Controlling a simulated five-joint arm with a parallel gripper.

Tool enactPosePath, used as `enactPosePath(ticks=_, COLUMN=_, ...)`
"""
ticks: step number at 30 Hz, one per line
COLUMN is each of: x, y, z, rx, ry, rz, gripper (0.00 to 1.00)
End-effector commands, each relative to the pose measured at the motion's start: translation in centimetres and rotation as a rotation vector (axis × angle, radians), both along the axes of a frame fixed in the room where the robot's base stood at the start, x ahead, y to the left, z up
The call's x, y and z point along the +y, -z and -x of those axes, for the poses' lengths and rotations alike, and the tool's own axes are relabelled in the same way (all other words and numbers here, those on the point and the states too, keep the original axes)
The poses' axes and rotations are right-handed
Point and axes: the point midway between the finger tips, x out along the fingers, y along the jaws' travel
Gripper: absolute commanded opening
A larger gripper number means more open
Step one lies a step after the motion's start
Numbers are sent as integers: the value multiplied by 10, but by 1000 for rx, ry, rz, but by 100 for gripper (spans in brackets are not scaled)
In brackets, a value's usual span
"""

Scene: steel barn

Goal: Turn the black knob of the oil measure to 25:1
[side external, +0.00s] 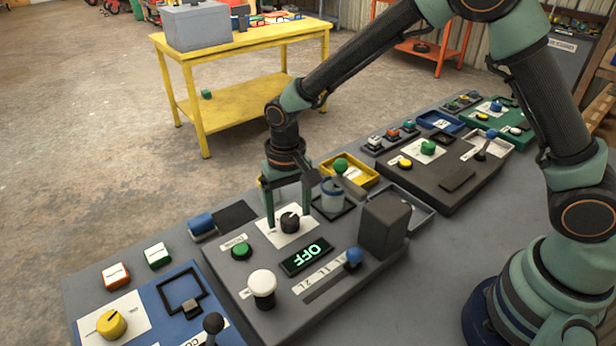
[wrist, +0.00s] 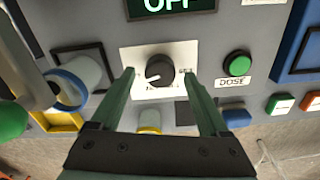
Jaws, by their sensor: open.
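The black knob (side external: 291,221) stands on a white label plate (side external: 272,236) on the grey oil measure panel (side external: 222,265). In the wrist view the black knob (wrist: 159,70) has a pale pointer line toward its lower left; the scale print is too small or covered to read. My gripper (side external: 288,222) points down over the knob. In the wrist view its green fingers (wrist: 160,72) are spread on the left and right of the knob, apart from it. The display (side external: 306,257) beside the knob reads OFF in green.
The panel also carries a green DOSE button (side external: 241,251), a white knob (side external: 262,284), a blue-tipped slide lever (side external: 354,257), a grey block (side external: 384,224) and a clear blue-rimmed cup (side external: 332,193). A blue panel (side external: 170,310) and a dark panel (side external: 440,175) flank it.

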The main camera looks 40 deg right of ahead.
Motion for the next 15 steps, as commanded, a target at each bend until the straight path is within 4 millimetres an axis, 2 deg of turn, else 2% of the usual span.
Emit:
enactPosePath(ticks=3, x=0, y=6, z=0, rx=0, ry=0, rz=0, gripper=79)
enactPosePath(ticks=11, x=0, y=7, z=0, rx=-1, ry=0, rz=0, gripper=79)
enactPosePath(ticks=13, x=0, y=7, z=0, rx=0, ry=0, rz=0, gripper=60)
enactPosePath(ticks=15, x=0, y=7, z=0, rx=0, ry=0, rz=0, gripper=33)
